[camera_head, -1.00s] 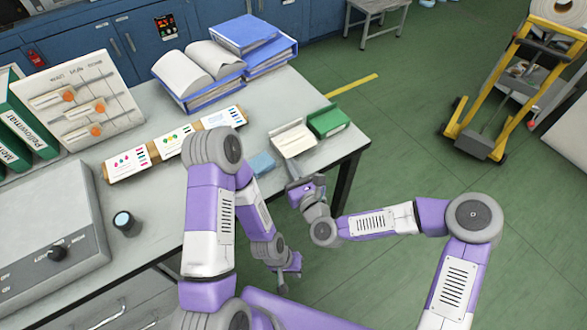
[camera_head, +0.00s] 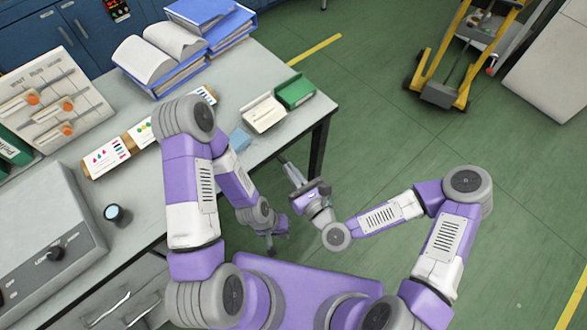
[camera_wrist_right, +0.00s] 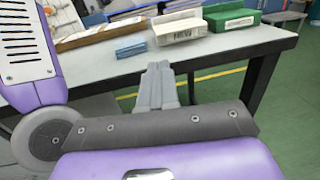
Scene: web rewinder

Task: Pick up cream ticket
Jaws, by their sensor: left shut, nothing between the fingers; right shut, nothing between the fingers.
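A cream block or stack (camera_head: 263,114), which looks like the cream ticket in a holder, lies near the table's right end. It also shows in the right wrist view (camera_wrist_right: 178,35), beyond the fingertips. My right gripper (camera_head: 284,161) is shut and empty, just off the table's front edge and apart from the cream item. Its closed fingers (camera_wrist_right: 158,72) point toward the table in the right wrist view. My left gripper (camera_head: 272,248) is shut and empty, low in front of the table, partly hidden by its arm.
A green block (camera_head: 296,92) sits right of the cream one, and a small blue block (camera_head: 239,138) left of it. Blue binders (camera_head: 220,32) and an open book (camera_head: 160,52) lie behind.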

